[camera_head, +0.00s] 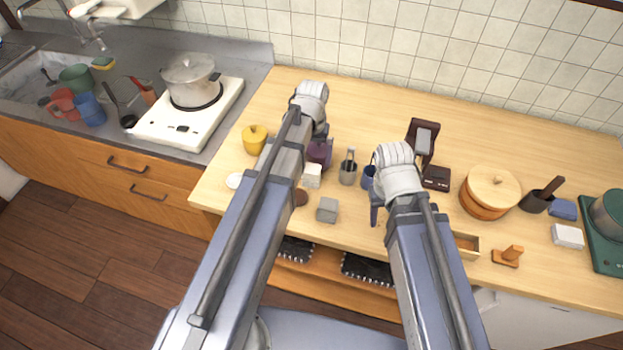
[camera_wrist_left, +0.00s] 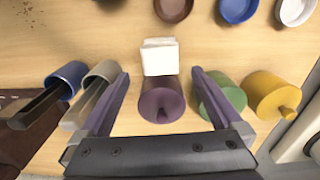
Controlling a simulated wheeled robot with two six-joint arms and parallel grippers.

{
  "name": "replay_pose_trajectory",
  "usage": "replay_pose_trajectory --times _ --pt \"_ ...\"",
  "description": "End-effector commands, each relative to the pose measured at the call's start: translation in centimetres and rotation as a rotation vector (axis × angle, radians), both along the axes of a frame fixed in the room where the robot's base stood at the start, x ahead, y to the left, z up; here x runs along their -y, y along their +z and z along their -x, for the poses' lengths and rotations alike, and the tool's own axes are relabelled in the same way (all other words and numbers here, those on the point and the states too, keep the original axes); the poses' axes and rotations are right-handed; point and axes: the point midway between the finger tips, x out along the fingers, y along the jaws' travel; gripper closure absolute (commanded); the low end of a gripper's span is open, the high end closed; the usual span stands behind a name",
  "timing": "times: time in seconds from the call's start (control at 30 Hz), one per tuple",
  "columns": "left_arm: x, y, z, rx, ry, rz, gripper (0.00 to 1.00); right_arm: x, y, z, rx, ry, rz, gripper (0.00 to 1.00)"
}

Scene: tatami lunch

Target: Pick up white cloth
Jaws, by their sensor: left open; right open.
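A white folded cloth (camera_wrist_left: 160,56) lies as a small block on the wooden counter, just past the purple lidded pot (camera_wrist_left: 161,102) in the left wrist view. It seems to be the white block (camera_head: 312,176) beside my left forearm in the head view. My left gripper (camera_wrist_left: 160,73) is open, its fingers spread either side of the purple pot, with the cloth ahead between the fingertips. In the head view my left arm hides most of that gripper. My right gripper (camera_head: 376,208) is open and points down near the counter's front, partly hidden by its arm.
Green (camera_wrist_left: 222,97) and yellow (camera_wrist_left: 270,95) pots stand near the left fingers. Grey (camera_wrist_left: 97,85) and blue (camera_wrist_left: 68,78) cups with utensils are on the other side. Bowls (camera_wrist_left: 237,9) lie beyond. Another white block (camera_head: 568,236) sits far right.

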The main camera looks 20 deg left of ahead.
Motion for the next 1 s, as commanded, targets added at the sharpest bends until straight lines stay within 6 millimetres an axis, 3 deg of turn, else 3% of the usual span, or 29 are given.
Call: replay_pose_trajectory --times 0.03,0.33,0.7,1.0 --pt "0.0 -0.7 0.0 0.0 0.0 0.0 0.0 0.0 -0.8 0.0 0.0 0.0 0.0 0.5" --pt "-0.1 -1.4 0.2 0.0 0.0 0.0 0.0 0.0 -1.4 0.0 0.0 0.0 0.0 0.5" --pt "-0.2 -5.7 0.8 0.0 0.0 0.0 0.0 0.0 -5.7 0.0 0.0 0.0 0.0 0.5" --pt "-0.2 -5.7 0.8 0.0 0.0 0.0 0.0 0.0 -5.7 0.0 0.0 0.0 0.0 0.5"
